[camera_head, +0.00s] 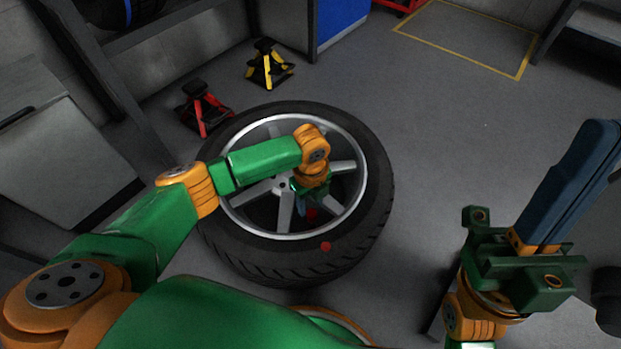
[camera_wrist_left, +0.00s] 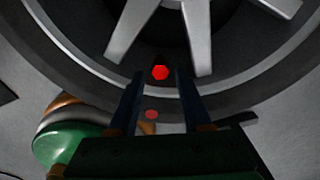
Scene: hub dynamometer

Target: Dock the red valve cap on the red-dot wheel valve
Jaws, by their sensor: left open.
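A wheel with a dark tyre (camera_head: 375,200) and silver spokes lies flat on the floor in the head view. A red dot (camera_head: 326,246) marks its tyre sidewall; it also shows in the wrist view (camera_wrist_left: 151,114), between my fingers. The red valve cap (camera_wrist_left: 160,72), six-sided, is at the rim's inner edge on a dark stub, just beyond my fingertips. It shows small in the head view (camera_head: 311,213). Whether it is fully seated I cannot tell. My left gripper (camera_head: 304,210) points down, open and empty, with a finger on each side (camera_wrist_left: 157,78). My right gripper (camera_head: 603,135) is raised at the right, its jaw gap unclear.
A red jack stand (camera_head: 203,108) and a yellow jack stand (camera_head: 267,65) stand behind the wheel. A grey cabinet (camera_head: 50,150) is at the left and a blue cabinet (camera_head: 340,22) at the back.

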